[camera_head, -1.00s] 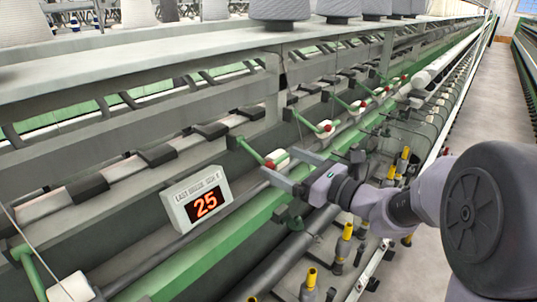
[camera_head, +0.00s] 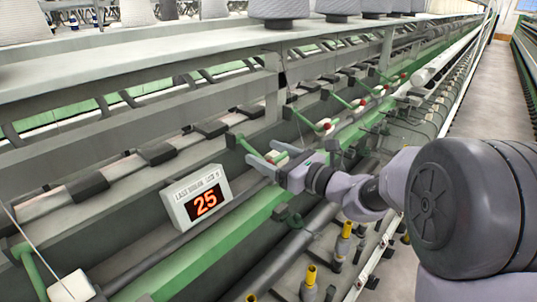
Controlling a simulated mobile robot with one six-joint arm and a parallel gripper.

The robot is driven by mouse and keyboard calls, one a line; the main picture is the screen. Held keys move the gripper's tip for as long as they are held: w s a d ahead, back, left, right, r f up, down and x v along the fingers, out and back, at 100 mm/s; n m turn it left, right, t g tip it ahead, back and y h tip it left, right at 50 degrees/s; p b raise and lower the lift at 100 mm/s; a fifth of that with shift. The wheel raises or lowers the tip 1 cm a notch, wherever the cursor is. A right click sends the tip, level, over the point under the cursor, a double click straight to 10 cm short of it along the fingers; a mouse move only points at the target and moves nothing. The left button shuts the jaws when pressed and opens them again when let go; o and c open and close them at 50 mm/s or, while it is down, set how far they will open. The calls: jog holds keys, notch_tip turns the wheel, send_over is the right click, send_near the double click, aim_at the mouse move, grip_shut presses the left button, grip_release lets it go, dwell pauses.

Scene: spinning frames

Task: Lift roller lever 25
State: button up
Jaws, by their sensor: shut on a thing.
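Roller lever 25 is a green arm (camera_head: 247,147) with a whitish block at its end, just up and right of the display box (camera_head: 203,198) that reads 25. My gripper (camera_head: 262,152) has one finger on each side of the lever's end and is shut on it. I cannot tell whether the lever is raised.
More green levers with red tips and white blocks (camera_head: 324,125) run along the machine to the back right. Yellow-topped spindles (camera_head: 346,229) stand below my arm. A grey shelf (camera_head: 150,72) with cones (camera_head: 278,10) lies above. The aisle floor (camera_head: 475,110) is clear.

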grip_shut()
jog(key=w+a+r+g+h+p, duration=0.1)
jog(key=r+p, duration=0.3)
jog(key=p, duration=0.7)
jog(key=w+a+r+g+h+p, duration=0.2)
jog(key=r+p, duration=0.3)
jog(key=p, duration=0.6)
jog(key=shift+a+r+h, duration=0.15)
jog(key=shift+a+h, duration=0.4)
jog(key=shift+h, duration=0.25)
jog(key=shift+w, duration=0.1)
